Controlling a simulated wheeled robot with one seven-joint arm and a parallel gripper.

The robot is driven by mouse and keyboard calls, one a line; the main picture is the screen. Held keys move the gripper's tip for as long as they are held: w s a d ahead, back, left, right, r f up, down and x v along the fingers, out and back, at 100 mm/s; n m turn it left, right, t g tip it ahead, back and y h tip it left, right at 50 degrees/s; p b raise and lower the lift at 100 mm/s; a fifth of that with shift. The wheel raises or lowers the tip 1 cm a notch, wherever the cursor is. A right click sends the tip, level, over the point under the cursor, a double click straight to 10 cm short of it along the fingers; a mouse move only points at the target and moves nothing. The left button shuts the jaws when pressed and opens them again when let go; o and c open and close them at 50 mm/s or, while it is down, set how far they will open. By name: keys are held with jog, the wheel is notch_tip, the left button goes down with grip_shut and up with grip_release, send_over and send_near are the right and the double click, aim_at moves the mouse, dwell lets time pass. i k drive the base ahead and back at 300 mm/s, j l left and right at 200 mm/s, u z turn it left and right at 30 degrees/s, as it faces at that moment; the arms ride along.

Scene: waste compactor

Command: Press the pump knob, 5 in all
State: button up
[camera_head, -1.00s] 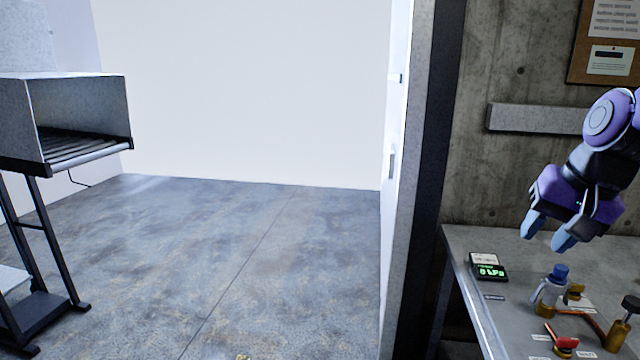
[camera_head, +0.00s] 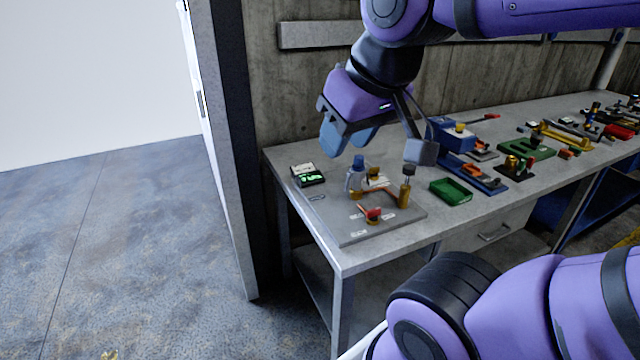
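A small pump rig stands on a grey plate (camera_head: 350,226) at the near left end of the bench. I cannot tell for sure which top is the pump knob. A red-handled part (camera_head: 373,214) sits at the front of the plate. My gripper (camera_head: 345,146) points down with its blue fingers apart and empty. It appears above and slightly left of the blue cap, not visibly touching anything.
A small gauge (camera_head: 308,175) with a green readout lies left of the pump. A green tray (camera_head: 450,191) and a blue device (camera_head: 465,170) stand to the right. More tools line the bench (camera_head: 300,216) farther right. A concrete wall (camera_head: 300,90) rises behind.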

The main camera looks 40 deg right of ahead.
aim_at(408, 169)
jog(key=z, duration=1.35)
